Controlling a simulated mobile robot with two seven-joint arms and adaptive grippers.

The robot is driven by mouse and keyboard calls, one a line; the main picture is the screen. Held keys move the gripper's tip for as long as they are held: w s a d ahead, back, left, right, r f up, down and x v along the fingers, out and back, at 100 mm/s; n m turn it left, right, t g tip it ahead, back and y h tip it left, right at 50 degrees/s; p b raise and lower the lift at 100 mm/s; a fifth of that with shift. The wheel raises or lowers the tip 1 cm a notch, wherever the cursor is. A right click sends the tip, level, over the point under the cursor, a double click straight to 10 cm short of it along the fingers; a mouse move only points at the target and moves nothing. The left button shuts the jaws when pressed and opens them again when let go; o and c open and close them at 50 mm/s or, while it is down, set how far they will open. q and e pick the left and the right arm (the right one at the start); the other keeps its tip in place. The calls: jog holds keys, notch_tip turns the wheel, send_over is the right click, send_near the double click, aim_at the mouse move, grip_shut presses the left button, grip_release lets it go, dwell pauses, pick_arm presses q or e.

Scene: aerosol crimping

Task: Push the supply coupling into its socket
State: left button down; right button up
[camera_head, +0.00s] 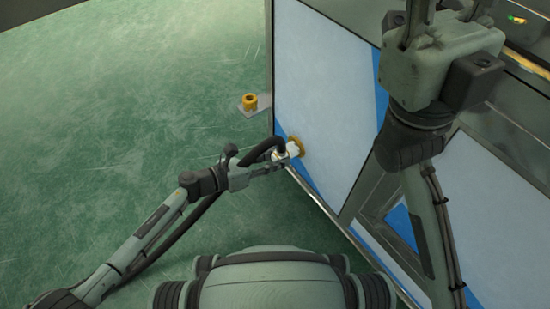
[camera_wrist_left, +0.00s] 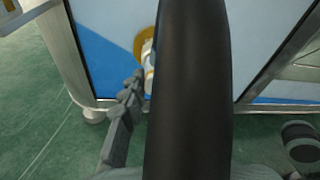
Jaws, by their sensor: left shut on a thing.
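The supply coupling (camera_head: 292,150) is a small white and metal piece on the end of a black hose (camera_head: 262,150). My left gripper (camera_head: 281,158) is shut on it at the lower side of the machine panel. The socket (camera_head: 297,144) is a round yellow fitting on that panel, right at the coupling's front end. I cannot tell how deep the coupling sits. In the left wrist view, the coupling (camera_wrist_left: 148,74) shows in front of the yellow socket (camera_wrist_left: 139,44), and the black hose (camera_wrist_left: 188,95) hides much of both. My right gripper (camera_head: 436,20) is partly cut off by the top edge.
The white and blue machine panel (camera_head: 322,90) fills the middle right. The green floor (camera_head: 110,110) to the left is clear.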

pick_arm(q)
jog(key=shift+w+d, duration=0.1)
jog(key=shift+d, duration=0.05)
dwell(0.7)
jog(key=c, duration=1)
grip_release()
jog(key=shift+c, duration=0.2)
jog(key=v, duration=1.2)
jog(key=shift+r, duration=0.15)
